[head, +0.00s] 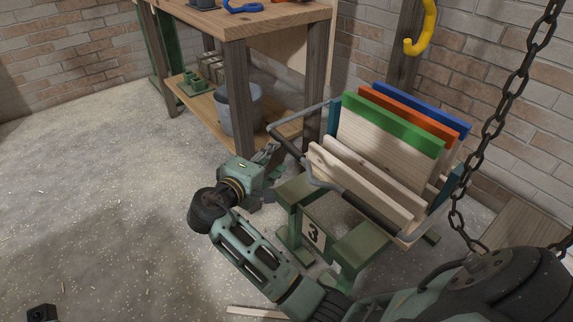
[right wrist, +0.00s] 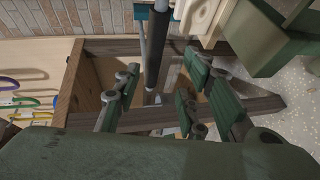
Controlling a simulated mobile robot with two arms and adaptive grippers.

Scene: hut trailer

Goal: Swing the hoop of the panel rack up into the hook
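The panel rack (head: 334,118) holds upright boards with green, orange and blue top edges, plus plain wooden ones. Its hoop (head: 287,141), a grey rod with dark sleeves, sticks out low on the rack's left side. The yellow hook (head: 419,32) hangs on a post above and behind the rack. My right gripper (head: 270,153) is by the hoop's outer bar. In the right wrist view my right gripper (right wrist: 160,92) has its fingers apart, with the hoop's dark sleeve (right wrist: 166,62) running between them, not clamped.
A wooden workbench (head: 275,22) stands behind, with a grey bucket (head: 240,108) on its lower shelf. A green stand (head: 315,237) marked 3 is under the rack. A chain (head: 497,115) hangs at right. Open concrete floor (head: 90,190) lies left.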

